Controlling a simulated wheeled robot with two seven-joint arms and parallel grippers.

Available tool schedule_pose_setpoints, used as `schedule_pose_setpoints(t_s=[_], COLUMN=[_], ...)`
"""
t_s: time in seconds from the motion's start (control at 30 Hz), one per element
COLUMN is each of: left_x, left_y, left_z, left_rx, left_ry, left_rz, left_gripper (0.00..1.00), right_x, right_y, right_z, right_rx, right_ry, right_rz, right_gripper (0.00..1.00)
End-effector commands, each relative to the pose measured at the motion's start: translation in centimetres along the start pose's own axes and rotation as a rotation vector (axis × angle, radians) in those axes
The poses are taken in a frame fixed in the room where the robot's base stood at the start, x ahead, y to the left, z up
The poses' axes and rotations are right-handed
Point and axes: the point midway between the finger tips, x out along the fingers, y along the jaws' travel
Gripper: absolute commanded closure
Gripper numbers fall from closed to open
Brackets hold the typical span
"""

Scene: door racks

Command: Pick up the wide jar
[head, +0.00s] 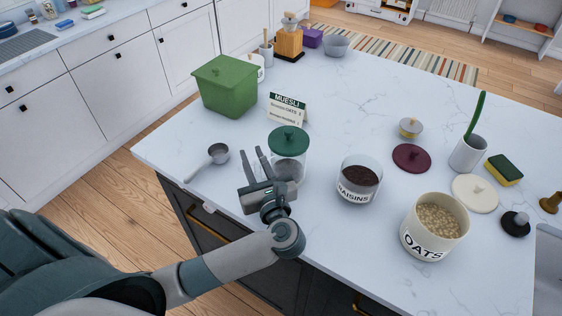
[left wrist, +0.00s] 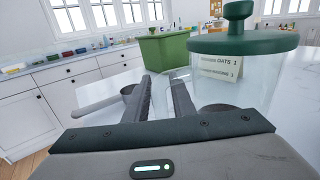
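A clear glass jar (head: 288,162) with a green knobbed lid (head: 289,139) stands upright on the white marble counter. It fills the right side of the left wrist view (left wrist: 238,75), and looks empty apart from a dark patch low down. My left gripper (head: 254,153) is open, its two fingers apart with nothing held between them. It is just left of the jar and near it, with the right finger closest to the glass. I cannot tell whether that finger touches. My right gripper is not in view.
A raisins jar (head: 359,180) and an oats jar (head: 436,224) stand open to the right. A metal scoop (head: 217,153) lies left of the gripper. A muesli card (head: 287,108) and green bin (head: 226,86) stand behind. A maroon lid (head: 411,158) lies farther right.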

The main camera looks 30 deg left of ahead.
Motion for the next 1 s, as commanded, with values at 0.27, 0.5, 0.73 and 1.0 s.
schedule_pose_setpoints(t_s=[0.27, 0.5, 0.73, 1.0], left_x=[0.03, 0.02, 0.03, 0.03], left_y=[-0.01, 0.00, -0.01, -0.04], left_z=[-0.08, -0.08, 0.03, 0.23], left_rx=[0.000, 0.000, -0.002, -0.004], left_ry=[0.001, 0.001, -0.001, 0.000], left_rz=[0.000, 0.000, 0.000, 0.000], left_gripper=[0.77, 0.89, 1.00, 1.00], right_x=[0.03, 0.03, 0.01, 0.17], right_y=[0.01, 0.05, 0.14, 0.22], right_z=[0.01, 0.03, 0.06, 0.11], right_rx=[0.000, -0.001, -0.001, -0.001], right_ry=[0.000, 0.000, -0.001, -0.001], right_rz=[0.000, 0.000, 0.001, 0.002], right_gripper=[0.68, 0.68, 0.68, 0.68])
